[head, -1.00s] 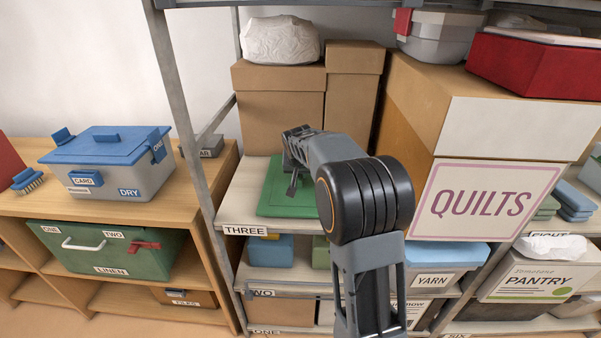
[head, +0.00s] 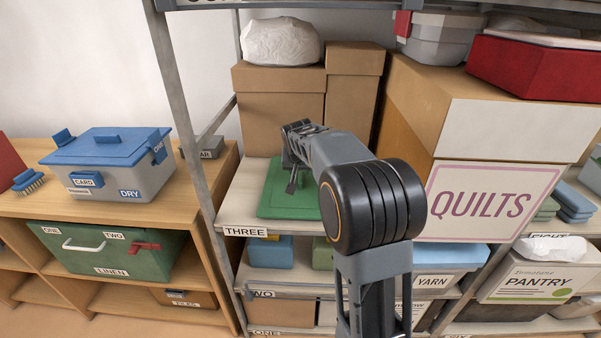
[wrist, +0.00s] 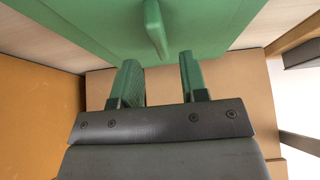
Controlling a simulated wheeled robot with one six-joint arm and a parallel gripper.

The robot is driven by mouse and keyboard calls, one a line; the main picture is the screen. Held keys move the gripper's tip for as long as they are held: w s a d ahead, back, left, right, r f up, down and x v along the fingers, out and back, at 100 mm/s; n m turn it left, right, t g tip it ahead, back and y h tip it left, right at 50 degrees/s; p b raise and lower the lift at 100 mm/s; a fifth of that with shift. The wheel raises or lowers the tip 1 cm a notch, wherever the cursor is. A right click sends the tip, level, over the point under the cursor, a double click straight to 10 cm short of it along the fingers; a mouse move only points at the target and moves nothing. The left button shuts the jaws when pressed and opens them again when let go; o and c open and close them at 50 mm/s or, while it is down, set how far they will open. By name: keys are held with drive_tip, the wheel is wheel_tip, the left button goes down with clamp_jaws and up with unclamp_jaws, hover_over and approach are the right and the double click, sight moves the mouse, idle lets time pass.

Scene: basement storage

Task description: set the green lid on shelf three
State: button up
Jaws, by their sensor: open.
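The green lid (head: 268,204) lies flat on shelf three (head: 243,190), whose front edge carries the THREE label. My gripper (head: 292,188) is above the lid, and my arm hides part of the lid's right side. In the wrist view the lid (wrist: 85,28) fills the top, with its upright green handle (wrist: 155,28) just beyond my fingertips. My gripper (wrist: 159,70) is open there, its two fingers apart with nothing between them. The handle appears roughly in line with the gap and clear of the fingers.
Cardboard boxes (head: 278,110) stand at the back of shelf three. The large QUILTS box (head: 490,200) stands to the right. A grey shelf post (head: 182,110) rises at the left. Blue and green bins sit on the shelf below.

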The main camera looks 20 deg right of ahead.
drive_tip(key=v, duration=0.9)
drive_tip(key=s+a+f+n+y, duration=0.1)
drive_tip(key=s+a+f, duration=0.2)
drive_tip(key=s, duration=0.5)
drive_tip(key=s+a+f+n+g, duration=0.1)
drive_tip(key=s+a+f+n, duration=0.1)
drive_tip(key=s, duration=0.5)
drive_tip(key=s+a+f+n+g+y, duration=0.1)
drive_tip(key=s+a+f+n, duration=0.1)
drive_tip(key=s+a+f, duration=0.2)
drive_tip(key=s+f, duration=0.2)
drive_tip(key=s, duration=0.2)
drive_tip(key=shift+s+y+p, duration=0.3)
drive_tip(key=shift+p, duration=0.05)
